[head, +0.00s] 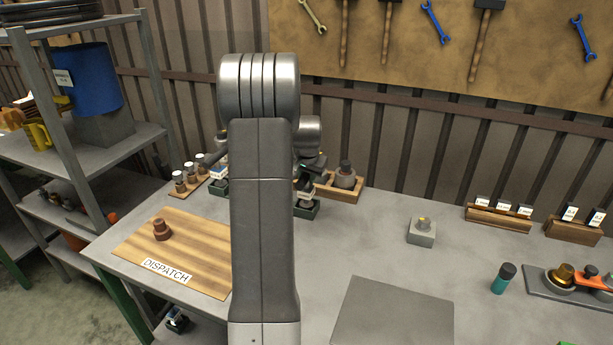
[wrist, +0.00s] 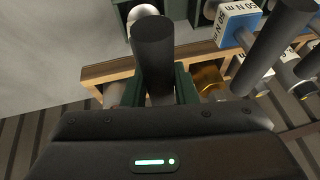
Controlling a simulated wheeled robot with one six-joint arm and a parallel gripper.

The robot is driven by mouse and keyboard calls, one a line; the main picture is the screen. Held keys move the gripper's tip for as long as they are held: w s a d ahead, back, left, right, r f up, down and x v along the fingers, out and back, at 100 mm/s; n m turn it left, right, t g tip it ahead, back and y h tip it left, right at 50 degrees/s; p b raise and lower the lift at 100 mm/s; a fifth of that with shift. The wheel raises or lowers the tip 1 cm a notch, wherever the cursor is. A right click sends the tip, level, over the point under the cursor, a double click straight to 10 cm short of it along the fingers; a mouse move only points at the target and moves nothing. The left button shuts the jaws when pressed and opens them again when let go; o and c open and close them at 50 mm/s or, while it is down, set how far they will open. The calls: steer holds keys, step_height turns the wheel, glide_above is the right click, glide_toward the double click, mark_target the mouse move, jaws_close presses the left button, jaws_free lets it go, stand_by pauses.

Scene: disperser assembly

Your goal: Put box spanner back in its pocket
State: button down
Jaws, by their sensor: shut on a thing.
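In the wrist view my gripper (wrist: 158,88) is shut on a dark round bar, which I take to be the box spanner (wrist: 153,48). The bar stands out between the fingers, and its lower end is hidden. Dark green walls of a pocket holder (wrist: 195,12) show just beyond it. I cannot tell whether the spanner is inside a pocket or above it. In the head view my arm hides the gripper and spanner; part of the green holder (head: 306,208) shows at the arm's right side.
Close right in the wrist view are a blue tool labelled in N m (wrist: 238,22) and other dark handles. A wooden tray (head: 340,190) stands beside the green holder. The dispatch board (head: 200,235) lies left, a grey block (head: 421,236) right. The mid-table is mostly clear.

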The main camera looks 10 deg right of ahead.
steer(key=shift+f, duration=0.15)
steer(key=c, duration=1.2)
jaws_free()
steer(key=shift+o, duration=0.2)
steer(key=shift+s+r, duration=0.15)
steer(key=shift+r, duration=0.5)
steer(key=v, duration=1.1)
steer(key=shift+b, duration=0.45)
steer(key=shift+f, duration=0.1)
steer(key=x, duration=1.2)
steer(key=shift+f, duration=0.4)
steer(key=shift+r+p, duration=0.3)
steer(key=shift+r, duration=2)
